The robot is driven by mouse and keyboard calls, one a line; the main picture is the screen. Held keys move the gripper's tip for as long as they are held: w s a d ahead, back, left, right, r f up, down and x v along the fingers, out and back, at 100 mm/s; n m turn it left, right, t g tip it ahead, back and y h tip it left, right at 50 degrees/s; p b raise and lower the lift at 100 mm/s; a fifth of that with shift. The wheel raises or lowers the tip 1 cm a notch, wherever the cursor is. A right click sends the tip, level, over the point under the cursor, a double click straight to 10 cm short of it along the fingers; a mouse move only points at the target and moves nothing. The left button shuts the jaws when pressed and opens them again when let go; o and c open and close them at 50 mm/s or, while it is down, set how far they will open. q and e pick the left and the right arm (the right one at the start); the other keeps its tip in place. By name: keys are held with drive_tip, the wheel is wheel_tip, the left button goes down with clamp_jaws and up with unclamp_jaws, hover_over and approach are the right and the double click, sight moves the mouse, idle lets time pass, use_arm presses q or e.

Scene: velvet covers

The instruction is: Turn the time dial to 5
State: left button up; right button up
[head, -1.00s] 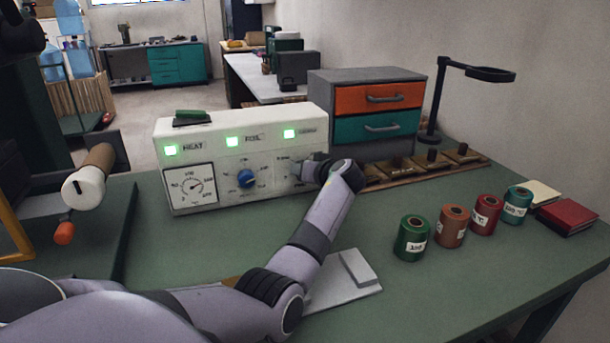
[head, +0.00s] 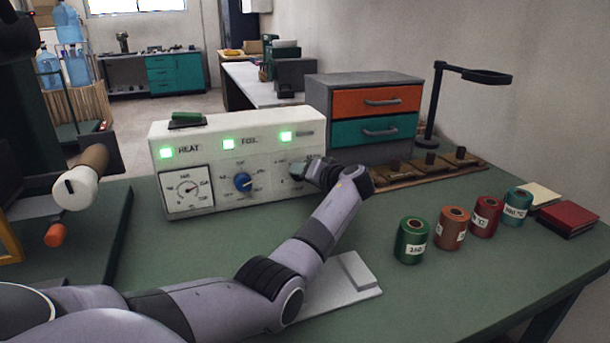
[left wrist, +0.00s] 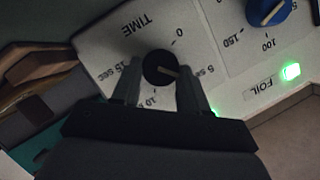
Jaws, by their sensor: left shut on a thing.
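The white control box (head: 225,208) stands on the green bench. Its time dial is hidden behind my left gripper (head: 299,170) in the head view. In the left wrist view the black time dial (left wrist: 158,66) sits between the fingers of my left gripper (left wrist: 160,84), which is shut on it. The dial's pale pointer line points right and slightly down in that view, close to the "5 s" label (left wrist: 203,71). The 0, 10 and "15 sec" labels also show around it. My right gripper is not in view.
A blue foil knob (head: 243,182) and a heat gauge (head: 187,190) are left of the time dial. A drawer unit (head: 330,99) stands behind right. Several labelled spools (head: 411,240) stand at the right. A grey plate (head: 338,284) lies below my arm.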

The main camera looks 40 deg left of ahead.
use_arm(q)
drive_tip(key=shift+f, duration=0.1)
drive_tip(key=o, duration=1.1)
drive_tip(key=shift+c, duration=0.2)
drive_tip(key=shift+d, duration=0.1)
drive_tip(key=v, duration=0.7)
